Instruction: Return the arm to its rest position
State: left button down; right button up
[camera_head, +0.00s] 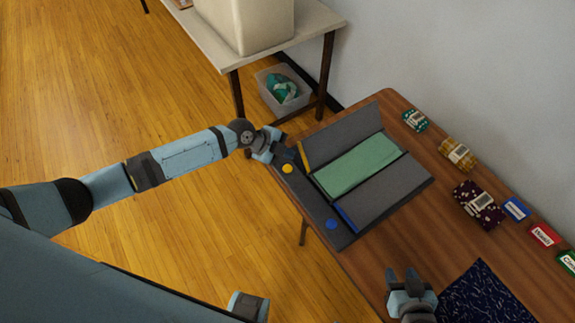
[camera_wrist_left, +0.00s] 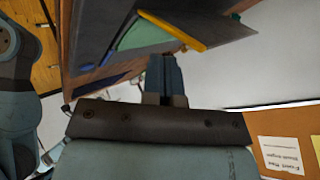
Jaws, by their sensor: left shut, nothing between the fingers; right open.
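My left arm reaches in from the left in the head view. My left gripper (camera_head: 288,157) is shut and empty at the left edge of a grey folding board, close to the board's yellow dot (camera_head: 287,168). I cannot tell whether it touches the board. In the left wrist view the closed fingers (camera_wrist_left: 165,75) point toward the board with its yellow strip (camera_wrist_left: 172,30). My right gripper (camera_head: 404,280) is open and empty over the table's near part, beside a dark patterned cloth (camera_head: 485,298).
The board (camera_head: 395,190) carries a green folded cloth (camera_head: 358,165) in its middle. Several folded fabric bundles (camera_head: 458,154) and labels (camera_head: 516,209) line the wooden table's (camera_head: 400,104) wall side. A bin (camera_head: 285,92) stands beneath a white table (camera_head: 300,20). Open floor (camera_head: 120,100) lies left.

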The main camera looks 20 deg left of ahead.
dwell(0.5)
pick_arm(q)
jog(key=s+d+n+t+p, duration=0.3)
jog(key=s+d+n+t, duration=0.15)
jog(key=s+n, duration=0.65)
jog(key=s+a+r+n+t+y+p, duration=0.1)
jog(key=s+a+n+y, duration=0.4)
jog(key=s, duration=0.8)
jog(key=a+r+n+t, duration=0.1)
jog(key=a+n, duration=0.1)
jog(key=shift+a+r, duration=0.15)
jog(key=shift+a, duration=0.2)
jog(key=shift+s, duration=0.1)
